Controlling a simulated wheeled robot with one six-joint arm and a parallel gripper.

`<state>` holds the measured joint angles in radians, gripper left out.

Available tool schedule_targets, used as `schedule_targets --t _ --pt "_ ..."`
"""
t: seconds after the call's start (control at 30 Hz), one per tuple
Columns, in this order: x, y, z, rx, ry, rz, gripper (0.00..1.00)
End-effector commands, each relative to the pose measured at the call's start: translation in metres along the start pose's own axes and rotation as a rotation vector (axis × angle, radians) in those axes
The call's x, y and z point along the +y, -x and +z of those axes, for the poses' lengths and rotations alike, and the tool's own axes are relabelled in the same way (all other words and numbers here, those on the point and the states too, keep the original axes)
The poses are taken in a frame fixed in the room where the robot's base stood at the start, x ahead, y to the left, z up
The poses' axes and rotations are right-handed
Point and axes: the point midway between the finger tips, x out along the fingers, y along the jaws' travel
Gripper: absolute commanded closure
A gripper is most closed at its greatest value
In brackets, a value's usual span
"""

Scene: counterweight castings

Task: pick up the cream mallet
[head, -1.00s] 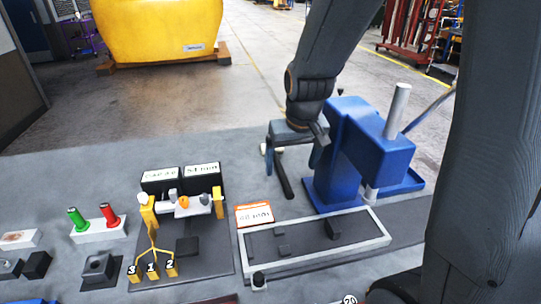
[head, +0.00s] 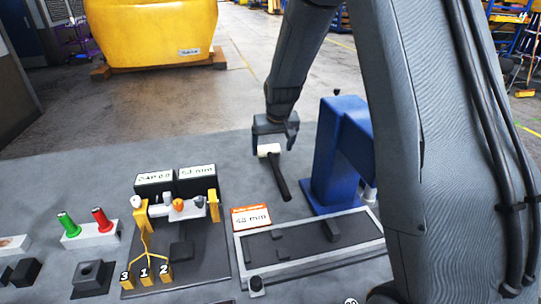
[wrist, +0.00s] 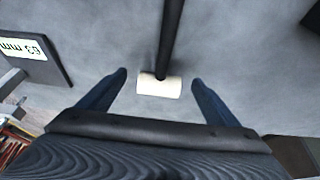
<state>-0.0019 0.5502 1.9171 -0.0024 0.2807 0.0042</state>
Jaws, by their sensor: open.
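The cream mallet lies on the grey table, its cream head (head: 269,150) toward the far side and its black handle (head: 279,178) running toward the near side. In the wrist view the cream head (wrist: 160,86) is between the two blue fingertips, with a gap on each side. The handle extends up and away in that view. My gripper (head: 274,145) is open, with its fingers over the mallet's head. In the wrist view my gripper (wrist: 160,80) holds nothing.
A blue press (head: 338,150) stands close to the right of the mallet. A grey-rimmed tray (head: 310,262) and an orange-edged sign (head: 251,217) lie nearer.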

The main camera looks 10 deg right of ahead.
Motion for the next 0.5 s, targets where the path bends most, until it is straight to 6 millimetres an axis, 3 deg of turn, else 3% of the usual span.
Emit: schedule_targets --t 0.3,0.5 --pt "-0.002 -0.034 0.002 -0.003 0.0 0.0 0.16" --pt "-0.002 -0.04 0.001 0.0 0.0 0.0 0.16"
